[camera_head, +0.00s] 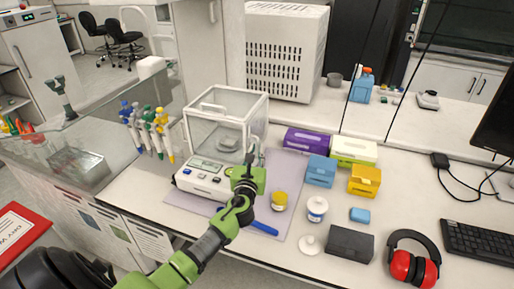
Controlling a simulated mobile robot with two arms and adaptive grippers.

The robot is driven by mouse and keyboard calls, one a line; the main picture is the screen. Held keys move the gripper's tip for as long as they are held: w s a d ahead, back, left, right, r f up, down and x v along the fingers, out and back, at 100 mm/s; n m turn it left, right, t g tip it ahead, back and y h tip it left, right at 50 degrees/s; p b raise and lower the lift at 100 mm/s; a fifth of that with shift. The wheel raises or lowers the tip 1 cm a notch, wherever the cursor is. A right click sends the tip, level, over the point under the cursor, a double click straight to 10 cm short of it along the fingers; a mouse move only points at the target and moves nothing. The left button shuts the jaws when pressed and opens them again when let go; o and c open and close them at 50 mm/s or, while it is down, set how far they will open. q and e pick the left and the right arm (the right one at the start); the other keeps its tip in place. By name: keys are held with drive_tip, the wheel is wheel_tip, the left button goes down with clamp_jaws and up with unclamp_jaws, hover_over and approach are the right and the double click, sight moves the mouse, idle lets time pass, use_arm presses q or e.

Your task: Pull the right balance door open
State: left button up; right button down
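The analytical balance (205,178) stands on a grey-lilac mat on the bench, with a clear glass draft shield (215,112) in a pale frame above its white base. The pan shows through the glass. My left gripper (250,160), on a green and black arm reaching up from the bottom, is at the front right corner of the balance, by the right glass side. It overlaps the edge of the right door in the view. I cannot tell whether it touches the door or whether its fingers are apart. My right gripper is not in view.
A yellow-lidded jar (279,201), a white jar (317,209) and a blue tool (262,228) are close right of my gripper. Purple, blue and yellow boxes (320,171) stand farther right. Colored pipettes (147,130) hang left of the balance. Red ear defenders (412,268) lie at the front right.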

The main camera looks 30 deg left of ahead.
use_arm(q)
drive_tip(key=shift+x, duration=0.85)
